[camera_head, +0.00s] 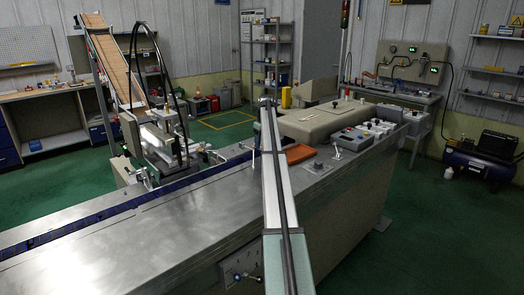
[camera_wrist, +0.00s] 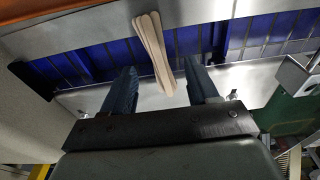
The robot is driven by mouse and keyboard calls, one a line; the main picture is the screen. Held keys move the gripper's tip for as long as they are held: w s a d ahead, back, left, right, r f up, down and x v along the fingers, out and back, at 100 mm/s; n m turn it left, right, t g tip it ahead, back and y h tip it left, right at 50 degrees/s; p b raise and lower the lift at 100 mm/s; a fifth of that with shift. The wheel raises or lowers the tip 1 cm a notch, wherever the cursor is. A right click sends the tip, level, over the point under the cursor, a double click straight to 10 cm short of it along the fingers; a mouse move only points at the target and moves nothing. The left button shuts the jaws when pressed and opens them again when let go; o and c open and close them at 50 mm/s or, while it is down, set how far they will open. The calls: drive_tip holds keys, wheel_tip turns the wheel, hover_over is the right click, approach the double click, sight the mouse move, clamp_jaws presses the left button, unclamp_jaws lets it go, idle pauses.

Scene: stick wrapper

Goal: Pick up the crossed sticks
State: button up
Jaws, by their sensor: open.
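The crossed sticks (camera_wrist: 150,38) are pale wooden flat sticks, seen in the wrist view at top centre. They lie close together at a narrow angle, over the blue slotted track (camera_wrist: 98,60) and its metal edge. My gripper (camera_wrist: 161,70) is open, with one dark finger on each side of the sticks' near ends. The fingers look apart from the sticks, and I cannot tell the height gap. In the head view the sticks cannot be made out, and my arm covers part of the bench there.
The blue track (camera_head: 95,210) runs along the metal bench (camera_head: 170,235). An orange tray (camera_head: 298,153) lies right of my arm. A wrapper machine (camera_head: 160,140) stands behind the track at left. A control box (camera_head: 352,140) sits farther right. The front left bench top is clear.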

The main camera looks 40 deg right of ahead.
wheel_tip(320, 180, down, 2)
drive_tip(key=shift+w+f, duration=0.1)
drive_tip(key=shift+w, duration=0.05)
clamp_jaws()
idle(0.5)
